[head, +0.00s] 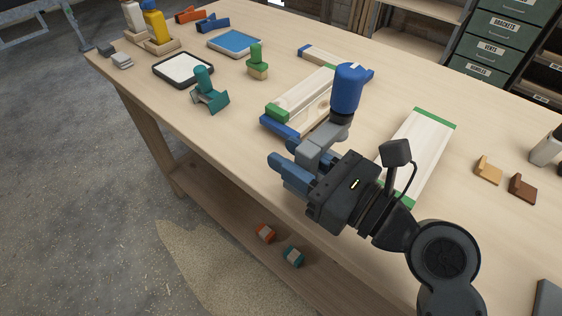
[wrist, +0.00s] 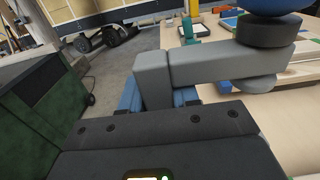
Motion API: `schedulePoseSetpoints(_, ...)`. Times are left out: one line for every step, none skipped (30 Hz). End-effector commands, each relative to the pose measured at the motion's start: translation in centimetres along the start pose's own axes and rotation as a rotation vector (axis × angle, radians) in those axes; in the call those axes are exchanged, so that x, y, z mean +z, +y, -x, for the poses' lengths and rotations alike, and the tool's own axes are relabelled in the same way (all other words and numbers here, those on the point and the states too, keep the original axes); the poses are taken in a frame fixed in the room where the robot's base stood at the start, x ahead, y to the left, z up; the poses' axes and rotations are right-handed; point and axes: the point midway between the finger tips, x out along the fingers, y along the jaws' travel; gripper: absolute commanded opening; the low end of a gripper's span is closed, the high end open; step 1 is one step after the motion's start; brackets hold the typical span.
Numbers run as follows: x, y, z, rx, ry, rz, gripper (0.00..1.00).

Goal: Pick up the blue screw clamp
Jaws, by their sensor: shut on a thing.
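The blue screw clamp has a large blue knob (head: 347,88) on top and a grey frame (head: 318,150) below it. It stands roughly upright at the front edge of the workbench. My gripper (head: 286,166) is shut on the grey frame, with its blue fingers on either side. In the wrist view the grey frame (wrist: 215,65) rises between the fingers (wrist: 157,97) and reaches right, under the blue knob (wrist: 268,6). The fingers and my gripper body hide the clamp's lower end, so I cannot tell whether it touches the workbench.
On the workbench (head: 245,115), a pale board with green and blue ends (head: 300,95) lies just behind the clamp. A green-ended board (head: 425,145) lies right. A teal clamp (head: 207,95) and a black-rimmed tray (head: 183,69) stand left. Drawers (head: 500,35) stand behind.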

Motion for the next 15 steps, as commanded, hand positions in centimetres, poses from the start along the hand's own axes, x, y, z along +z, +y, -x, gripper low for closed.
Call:
schedulePoseSetpoints(0.8,-0.4,0.8,-0.004,-0.006,0.004,0.0)
schedulePoseSetpoints(1.1,-0.6,1.3,-0.004,-0.005,0.005,0.0)
schedulePoseSetpoints(1.5,-0.8,2.0,-0.005,-0.006,0.005,0.0)
schedulePoseSetpoints(1.9,-0.9,2.5,-0.004,-0.005,0.005,0.0)
schedulePoseSetpoints(2.2,-1.1,3.0,-0.005,-0.006,0.006,0.0)
schedulePoseSetpoints(2.6,-1.4,3.7,-0.005,-0.005,0.005,0.0)
schedulePoseSetpoints(3.0,-1.6,4.3,-0.004,-0.005,0.005,0.0)
schedulePoseSetpoints(3.3,-1.8,4.8,-0.004,-0.005,0.005,0.0)
schedulePoseSetpoints(3.7,-2.0,5.4,-0.003,-0.005,0.005,0.0)
schedulePoseSetpoints(4.0,-2.2,5.8,-0.004,-0.005,0.005,0.0)
schedulePoseSetpoints(4.3,-2.3,6.3,-0.003,-0.005,0.005,0.0)
schedulePoseSetpoints(4.5,-2.5,6.8,-0.003,-0.005,0.005,0.0)
schedulePoseSetpoints(4.8,-2.5,7.1,-0.002,-0.004,0.006,0.0)
schedulePoseSetpoints(5.0,-2.7,7.4,-0.002,-0.004,0.006,0.0)
schedulePoseSetpoints(5.2,-2.8,7.8,-0.002,-0.005,0.005,0.0)
